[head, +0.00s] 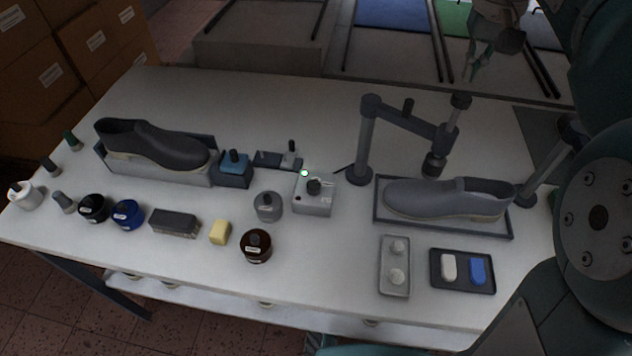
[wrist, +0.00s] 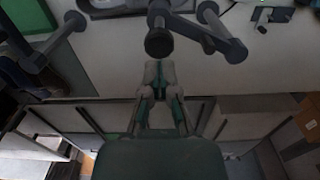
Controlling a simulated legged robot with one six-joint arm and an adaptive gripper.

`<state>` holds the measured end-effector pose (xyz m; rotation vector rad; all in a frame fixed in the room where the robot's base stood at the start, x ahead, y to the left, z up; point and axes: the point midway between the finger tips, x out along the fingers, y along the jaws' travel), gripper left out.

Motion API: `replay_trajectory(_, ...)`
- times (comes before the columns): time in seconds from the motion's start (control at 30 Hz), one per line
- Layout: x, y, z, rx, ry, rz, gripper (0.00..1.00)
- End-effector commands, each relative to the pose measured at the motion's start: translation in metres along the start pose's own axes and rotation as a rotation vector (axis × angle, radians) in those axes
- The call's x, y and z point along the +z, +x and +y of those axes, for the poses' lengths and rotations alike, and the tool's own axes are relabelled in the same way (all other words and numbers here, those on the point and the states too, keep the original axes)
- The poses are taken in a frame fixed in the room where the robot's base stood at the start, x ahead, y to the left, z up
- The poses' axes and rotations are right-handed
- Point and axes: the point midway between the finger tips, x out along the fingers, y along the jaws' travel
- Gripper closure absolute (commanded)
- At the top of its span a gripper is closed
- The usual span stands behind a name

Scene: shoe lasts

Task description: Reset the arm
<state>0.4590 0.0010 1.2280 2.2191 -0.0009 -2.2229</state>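My arm fills the right side of the head view. The white table (head: 330,120) carries a dark shoe (head: 155,143) in a grey holder at left and a grey shoe (head: 445,198) on a framed tray at right.
A clamp stand (head: 366,140) with a jointed arm rises behind the grey shoe; it shows close by in the wrist view (wrist: 160,40). A control box (head: 313,195) with a green light, jars, a brush and small trays stand along the front. The table's back middle is clear.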

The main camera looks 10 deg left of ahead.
Motion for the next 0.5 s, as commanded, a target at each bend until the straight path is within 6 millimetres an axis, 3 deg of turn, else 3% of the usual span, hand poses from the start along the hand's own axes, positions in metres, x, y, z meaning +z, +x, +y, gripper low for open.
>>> replay_trajectory(0.27,0.004,0.000,0.000,0.000,0.000,0.008,1.00)
replay_trajectory(0.37,0.019,0.000,0.000,0.000,0.000,0.040,1.00)
replay_trajectory(0.5,0.054,0.007,0.000,0.000,0.000,0.120,1.00)
